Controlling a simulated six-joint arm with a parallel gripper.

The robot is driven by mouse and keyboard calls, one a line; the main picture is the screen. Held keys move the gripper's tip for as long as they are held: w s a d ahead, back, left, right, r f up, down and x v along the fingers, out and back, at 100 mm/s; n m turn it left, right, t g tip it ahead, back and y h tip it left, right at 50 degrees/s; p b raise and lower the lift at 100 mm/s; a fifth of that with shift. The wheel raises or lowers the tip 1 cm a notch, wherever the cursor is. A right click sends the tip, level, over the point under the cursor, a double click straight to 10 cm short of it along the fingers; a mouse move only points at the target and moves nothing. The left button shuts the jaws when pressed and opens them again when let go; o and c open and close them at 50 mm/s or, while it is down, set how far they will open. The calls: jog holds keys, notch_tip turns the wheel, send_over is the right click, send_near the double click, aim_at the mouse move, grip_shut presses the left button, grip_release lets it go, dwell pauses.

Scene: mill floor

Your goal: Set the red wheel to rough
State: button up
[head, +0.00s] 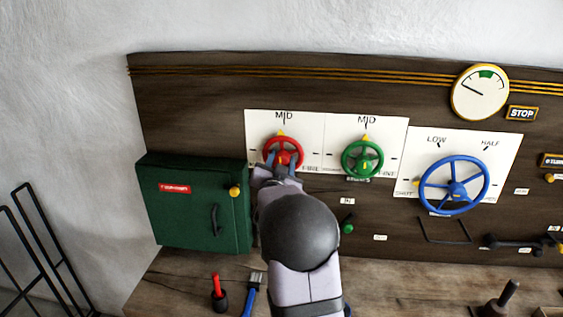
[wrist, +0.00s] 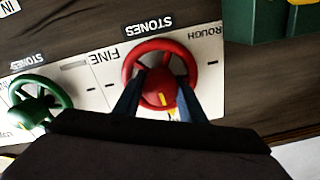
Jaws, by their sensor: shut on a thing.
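The red wheel (head: 284,139) is on a white plate, left of the green wheel, in the head view. Its yellow pointer (head: 281,132) is at the top, beneath the MID mark. The wheel also shows in the wrist view (wrist: 158,45), which is upside down, with ROUGH (wrist: 200,30) to its right and FINE (wrist: 103,57) to its left. My gripper (head: 283,160) is at the wheel, its fingers on both sides of the red hub in the wrist view (wrist: 160,84), shut on it. My arm hides the plate's lower left part, including the ROUGH label, in the head view.
The green wheel (head: 362,145) is close on the right, its pointer near MID. A larger blue wheel (head: 470,171) and a gauge (head: 480,92) are farther right. A green cabinet (head: 180,228) stands out close on the left. Tools lie on the bench below.

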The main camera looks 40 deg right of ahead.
jog(key=n, duration=0.8)
jog(key=shift+r+n, duration=0.1)
jog(key=shift+n, duration=0.2)
jog(key=n+p, duration=0.1)
jog(key=n, duration=0.3)
jog(key=shift+p, duration=0.3)
jog(key=shift+n+p, duration=0.55)
jog(key=shift+n, duration=1.35)
jog(key=o, duration=1)
jog(key=shift+s+a, duration=0.1)
jog(key=shift+a, duration=0.05)
jog(key=shift+b+v, duration=1.65)
jog(key=shift+v, duration=1.9)
